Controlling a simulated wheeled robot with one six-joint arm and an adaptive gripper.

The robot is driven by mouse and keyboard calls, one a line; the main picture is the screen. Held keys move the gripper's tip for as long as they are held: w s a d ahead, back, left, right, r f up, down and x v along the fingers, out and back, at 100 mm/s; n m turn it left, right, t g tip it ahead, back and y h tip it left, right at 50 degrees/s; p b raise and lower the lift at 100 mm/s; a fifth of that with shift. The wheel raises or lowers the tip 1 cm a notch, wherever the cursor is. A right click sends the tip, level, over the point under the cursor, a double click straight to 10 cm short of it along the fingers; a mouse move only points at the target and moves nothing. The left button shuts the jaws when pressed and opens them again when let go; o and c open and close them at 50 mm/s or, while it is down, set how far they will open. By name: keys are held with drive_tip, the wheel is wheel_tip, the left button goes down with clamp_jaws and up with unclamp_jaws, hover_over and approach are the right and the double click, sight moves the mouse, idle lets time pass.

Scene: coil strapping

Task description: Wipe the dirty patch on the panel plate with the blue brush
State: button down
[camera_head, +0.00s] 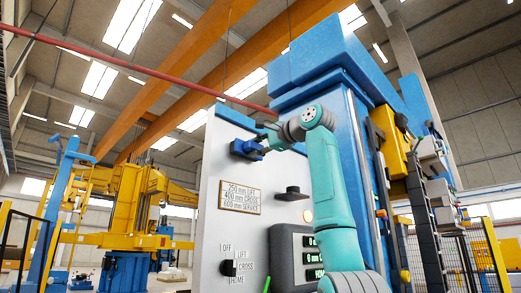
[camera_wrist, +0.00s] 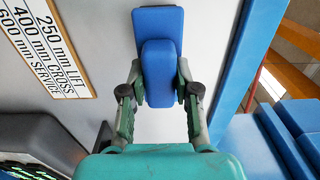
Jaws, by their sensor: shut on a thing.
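The panel plate (camera_head: 215,222) is a light grey upright board with a label and dials, and it also shows in the wrist view (camera_wrist: 105,28). The blue brush (camera_head: 248,148) is against or close to its upper part. In the wrist view the brush (camera_wrist: 158,72) has a narrow rounded block between my fingers and a wider blue block beyond it. My gripper (camera_head: 268,138) is shut on the narrow block, with a finger on each side (camera_wrist: 158,98). I cannot make out the dirty patch in either view. Whether the brush touches the plate I cannot tell.
A label (camera_head: 240,197), a dark knob (camera_head: 293,193) and a black display box (camera_head: 305,250) sit on the plate below the brush. A rotary switch (camera_head: 229,267) is at its lower left. A large blue column (camera_head: 320,75) stands behind. Yellow machinery (camera_head: 130,210) is farther left.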

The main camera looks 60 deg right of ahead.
sight(241, 146)
drive_tip(key=shift+w+a, duration=0.2)
drive_tip(key=shift+a, duration=0.75)
drive_tip(key=shift+w+a, duration=0.2)
drive_tip(key=shift+a, duration=0.7)
drive_tip(key=shift+w+a, duration=0.3)
drive_tip(key=shift+a, duration=0.5)
drive_tip(key=shift+w+a, duration=0.25)
drive_tip(key=shift+a, duration=0.5)
drive_tip(key=shift+v, duration=3)
drive_tip(key=v, duration=0.3)
